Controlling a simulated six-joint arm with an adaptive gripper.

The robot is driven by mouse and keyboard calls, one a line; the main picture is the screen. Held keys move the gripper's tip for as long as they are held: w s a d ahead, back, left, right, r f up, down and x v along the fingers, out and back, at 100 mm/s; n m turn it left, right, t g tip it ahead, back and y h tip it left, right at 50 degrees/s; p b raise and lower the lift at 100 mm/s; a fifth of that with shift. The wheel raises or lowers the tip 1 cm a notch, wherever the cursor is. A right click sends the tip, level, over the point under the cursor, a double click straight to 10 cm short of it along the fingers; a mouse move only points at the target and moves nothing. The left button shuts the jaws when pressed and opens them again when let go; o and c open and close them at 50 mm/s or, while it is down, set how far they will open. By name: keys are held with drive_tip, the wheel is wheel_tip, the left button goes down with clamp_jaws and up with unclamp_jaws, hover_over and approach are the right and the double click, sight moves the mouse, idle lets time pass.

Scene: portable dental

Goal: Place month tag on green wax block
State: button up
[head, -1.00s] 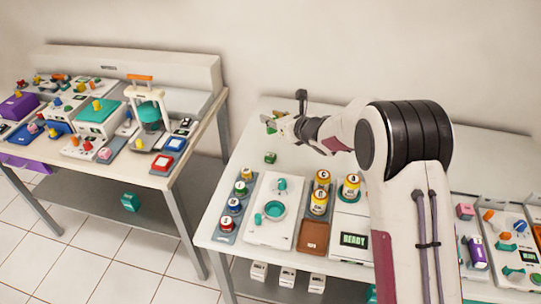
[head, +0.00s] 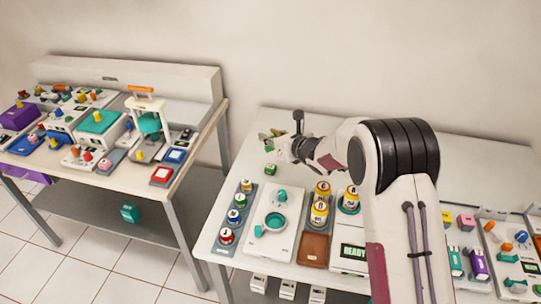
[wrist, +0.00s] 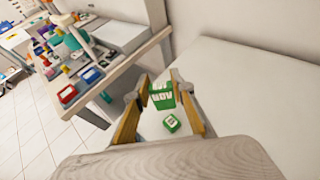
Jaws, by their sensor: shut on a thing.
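My gripper (head: 274,143) is over the far left part of the right-hand table. In the wrist view, the two yellowish fingers of my gripper (wrist: 160,88) are shut on a green month tag (wrist: 162,100) with white lettering that looks like "NOV". The green wax block (wrist: 171,123) sits on the white tabletop below the tag, with a small pale mark on top. The block also shows in the head view (head: 270,169), just below and in front of my gripper. The tag appears above the block and apart from it; the exact gap is hard to tell.
A rack of round containers (head: 234,216), a white tray with a teal bowl (head: 273,222) and yellow-banded jars (head: 320,214) stand nearer on this table. A gap separates it from the cluttered left table (head: 155,180). The tabletop around the block is clear.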

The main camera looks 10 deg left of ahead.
sight(271, 151)
drive_tip(key=shift+f, duration=1.65)
drive_tip(key=shift+f, duration=1.9)
drive_tip(key=shift+f, duration=0.1)
drive_tip(key=o, duration=1)
drive_tip(key=shift+c, duration=0.2)
drive_tip(key=shift+s+d+r, duration=0.3)
drive_tip(key=shift+d+r, duration=0.05)
drive_tip(key=v, duration=1.1)
